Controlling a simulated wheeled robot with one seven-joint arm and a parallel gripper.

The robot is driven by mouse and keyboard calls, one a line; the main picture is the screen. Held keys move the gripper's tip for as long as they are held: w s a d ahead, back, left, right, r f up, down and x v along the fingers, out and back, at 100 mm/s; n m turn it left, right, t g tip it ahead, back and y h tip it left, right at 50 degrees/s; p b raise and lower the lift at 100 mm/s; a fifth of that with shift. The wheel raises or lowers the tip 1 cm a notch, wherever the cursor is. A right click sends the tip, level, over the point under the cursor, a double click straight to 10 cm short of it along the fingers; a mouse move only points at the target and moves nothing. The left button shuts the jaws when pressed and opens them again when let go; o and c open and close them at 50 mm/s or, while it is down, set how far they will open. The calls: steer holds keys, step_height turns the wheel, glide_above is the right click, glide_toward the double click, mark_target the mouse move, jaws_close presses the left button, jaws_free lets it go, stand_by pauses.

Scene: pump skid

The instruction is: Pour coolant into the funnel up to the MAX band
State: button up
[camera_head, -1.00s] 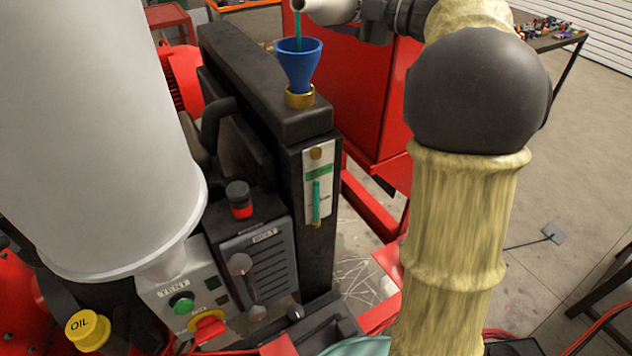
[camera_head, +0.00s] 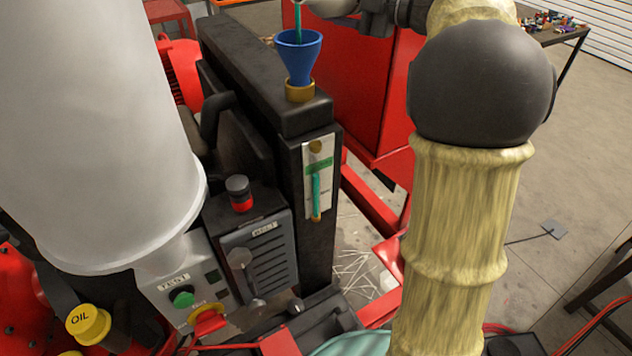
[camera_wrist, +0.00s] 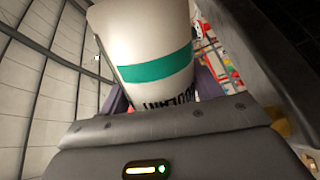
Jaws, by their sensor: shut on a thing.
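A blue funnel (camera_head: 299,58) stands upright in a brass neck (camera_head: 300,91) on top of the dark tank (camera_head: 265,75). A teal stream (camera_head: 298,22) falls into it from a pale bottle (camera_head: 325,6), cut off by the top edge. The sight gauge (camera_head: 327,190) on the tank's front shows a teal column (camera_head: 316,190) reaching about the lower edge of a green band (camera_head: 319,166); the band's lettering is too small to read. In the wrist view my gripper (camera_wrist: 160,92) is shut on the white bottle with a teal stripe (camera_wrist: 155,68); its lettering appears inverted.
A large grey-white cylinder (camera_head: 100,130) fills the left. Below it are a control panel with a green button (camera_head: 181,297) and a yellow OIL cap (camera_head: 88,324). A red cabinet (camera_head: 375,90) stands behind the tank. Open floor (camera_head: 560,190) lies at right.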

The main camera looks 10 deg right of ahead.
steer(key=shift+r+n+b, duration=0.3)
steer(key=shift+b, duration=0.15)
stand_by(2.3)
stand_by(0.4)
steer(key=m+p, duration=0.1)
steer(key=f+m+p, duration=0.1)
steer(key=shift+d+m, duration=0.1)
steer(key=shift+m, duration=0.2)
steer(key=shift+f, duration=0.1)
steer(key=shift+m, duration=0.3)
steer(key=f+m+p, duration=0.1)
steer(key=s+a+f+m+p, duration=0.1)
steer(key=m, duration=0.1)
steer(key=shift+m+p, duration=0.3)
steer(key=shift+p, duration=0.05)
steer(key=shift+s+a+f+m, duration=0.1)
steer(key=shift+s+f+m, duration=0.1)
steer(key=shift+f+m, duration=0.4)
steer(key=shift+r+p, duration=0.2)
steer(key=shift+p, duration=0.35)
